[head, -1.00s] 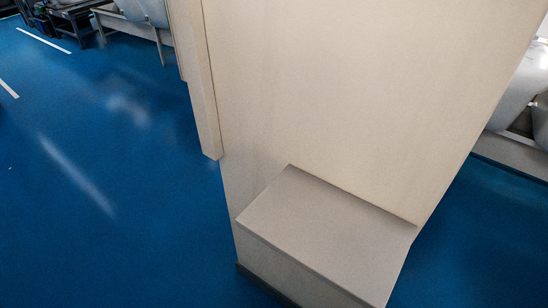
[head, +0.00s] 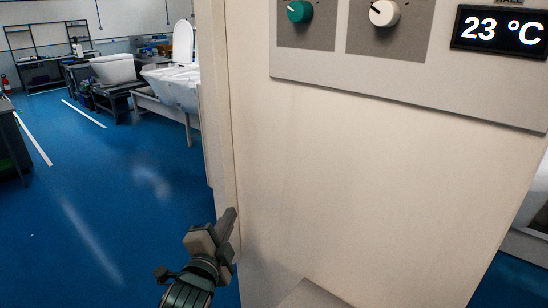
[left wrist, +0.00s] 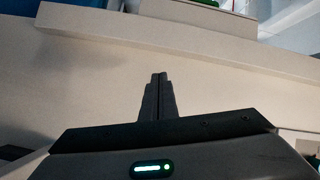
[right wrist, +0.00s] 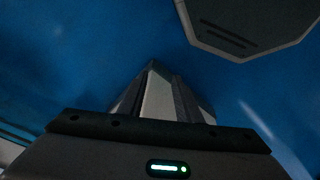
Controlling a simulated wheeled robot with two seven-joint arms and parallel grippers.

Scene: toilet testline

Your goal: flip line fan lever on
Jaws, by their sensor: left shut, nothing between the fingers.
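A control panel (head: 400,85) is on the upper front of a cream cabinet in the head view. A green knob (head: 299,11) and a white knob (head: 384,13) sit at its cut-off top edge. Their labels are out of frame, and I cannot tell which control is the line fan lever. My left gripper (head: 230,217) is below and left of the panel, beside the cabinet's left edge. It is shut and empty; its closed fingers also show in the left wrist view (left wrist: 158,80). My right gripper (right wrist: 152,68) shows only in the dark right wrist view, over blue floor; its opening is unclear.
The cream cabinet (head: 370,190) fills the middle and right. A low ledge (head: 310,296) juts out at its base. A display (head: 500,30) reads 23 °C. Toilets (head: 175,85) on stands are at the back left. Blue floor (head: 90,180) is clear at left.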

